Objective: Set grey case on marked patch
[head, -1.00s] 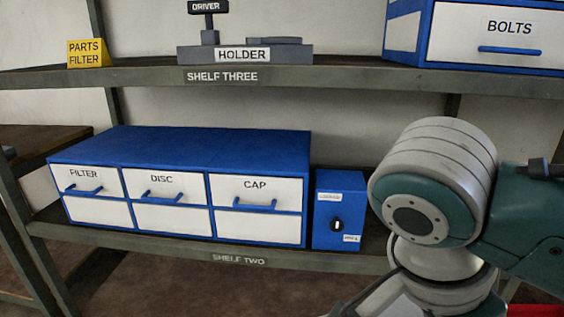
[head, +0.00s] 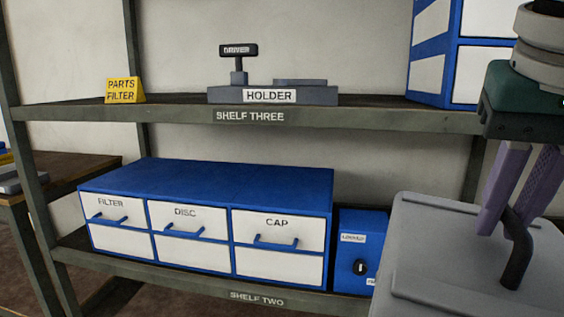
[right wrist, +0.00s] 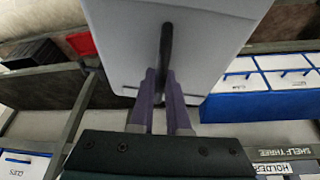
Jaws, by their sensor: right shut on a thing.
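The grey case (head: 450,262) is at the lower right of the head view, with a dark handle on its top. My right gripper (head: 512,205) is shut on that handle, its purple fingers pointing down from above. In the right wrist view the case (right wrist: 205,45) hangs beyond the fingers of my right gripper (right wrist: 165,85), which meet at the dark handle. The underside of the case is out of view. No marked patch can be made out. My left gripper is not in view.
A shelf rack stands ahead. Shelf two (head: 190,283) bears a blue drawer cabinet (head: 215,180) and a small blue box (head: 360,225), partly behind the case. Shelf three (head: 180,115) bears a holder (head: 270,95), a yellow parts filter sign (head: 124,91) and another drawer cabinet (head: 432,55).

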